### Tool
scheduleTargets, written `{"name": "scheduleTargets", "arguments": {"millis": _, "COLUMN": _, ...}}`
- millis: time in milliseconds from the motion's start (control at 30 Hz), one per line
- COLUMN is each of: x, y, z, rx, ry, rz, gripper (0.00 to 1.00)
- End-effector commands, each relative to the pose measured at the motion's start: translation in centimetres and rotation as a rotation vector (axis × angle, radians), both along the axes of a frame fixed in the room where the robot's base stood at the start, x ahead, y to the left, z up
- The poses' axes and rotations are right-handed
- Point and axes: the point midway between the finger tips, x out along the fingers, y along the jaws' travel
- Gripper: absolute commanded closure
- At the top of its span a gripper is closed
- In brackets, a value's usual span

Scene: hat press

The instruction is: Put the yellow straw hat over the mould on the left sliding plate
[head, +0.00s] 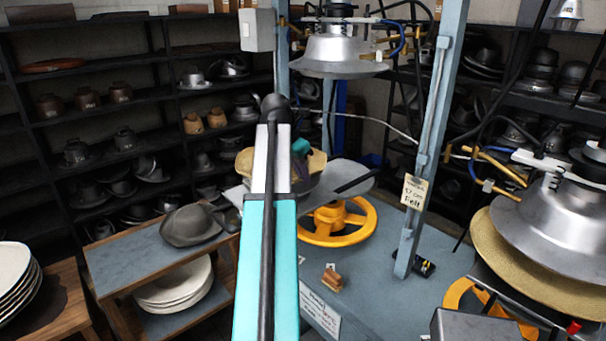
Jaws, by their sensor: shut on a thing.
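The yellow straw hat (317,161) is in the middle of the head view, partly hidden behind my arm. Its tan edge shows on both sides of the arm. My gripper (300,178) is at the hat, mostly hidden by my arm, and is shut on it. The left sliding plate (347,175) is a grey plate around and below the hat. The mould there is hidden by the hat and arm, so I cannot tell whether the hat touches it.
A silver press head (335,52) hangs above the hat. A yellow handwheel (341,223) is under the plate. A blue-grey post (432,150) stands to the right. At the right, another straw hat (545,270) sits beneath a second press head (575,222). A grey hat (191,225) lies on the left bench.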

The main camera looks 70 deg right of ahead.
Motion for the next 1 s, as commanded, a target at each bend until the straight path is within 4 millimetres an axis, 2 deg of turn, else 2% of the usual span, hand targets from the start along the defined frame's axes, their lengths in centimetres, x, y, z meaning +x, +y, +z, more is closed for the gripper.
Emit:
{"name": "scheduleTargets", "arguments": {"millis": 267, "x": 0.01, "y": -0.02, "z": -0.04, "rx": -0.001, "ry": -0.001, "rz": 0.000, "gripper": 1.00}}
{"name": "scheduleTargets", "arguments": {"millis": 300, "x": 0.01, "y": -0.02, "z": -0.04, "rx": -0.001, "ry": -0.001, "rz": 0.000, "gripper": 0.92}}
{"name": "scheduleTargets", "arguments": {"millis": 433, "x": 0.01, "y": 0.00, "z": -0.04, "rx": -0.001, "ry": -0.001, "rz": 0.000, "gripper": 0.72}}
{"name": "scheduleTargets", "arguments": {"millis": 767, "x": 0.02, "y": 0.02, "z": -0.01, "rx": 0.000, "ry": 0.000, "rz": 0.000, "gripper": 0.72}}
{"name": "scheduleTargets", "arguments": {"millis": 1000, "x": 0.26, "y": 0.26, "z": 0.79, "rx": -0.001, "ry": 0.000, "rz": 0.000, "gripper": 0.72}}
